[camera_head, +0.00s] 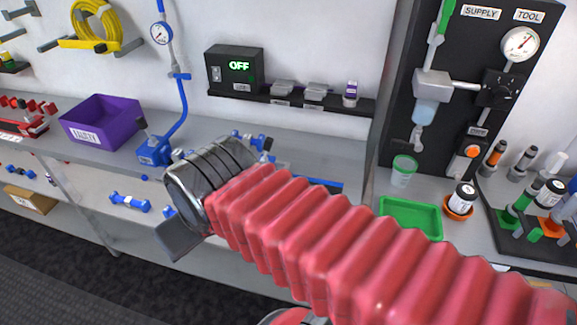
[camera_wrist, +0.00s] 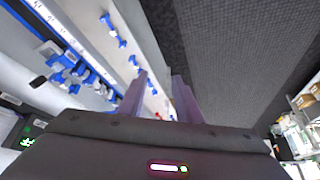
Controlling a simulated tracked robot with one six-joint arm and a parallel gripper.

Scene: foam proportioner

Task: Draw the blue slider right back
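My gripper (camera_wrist: 160,76) shows in the wrist view with its two fingers apart and nothing between them. In the head view one finger (camera_head: 181,238) hangs over the bench's front edge, below my dark wrist. A blue fitting assembly (camera_wrist: 65,68) lies to the left of the fingers in the wrist view, apart from them, beside a white marked strip (camera_wrist: 40,18). Blue parts (camera_head: 262,141) also show behind my wrist in the head view, partly hidden by it. I cannot tell which blue part is the slider.
A purple bin (camera_head: 100,121) and a blue pump-like fitting with gauge (camera_head: 155,150) stand on the bench to the left. Blue fittings (camera_head: 130,202) lie on the lower shelf. A green tray (camera_head: 411,217) is at the right. Open floor (camera_wrist: 230,50) lies right of the fingers.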

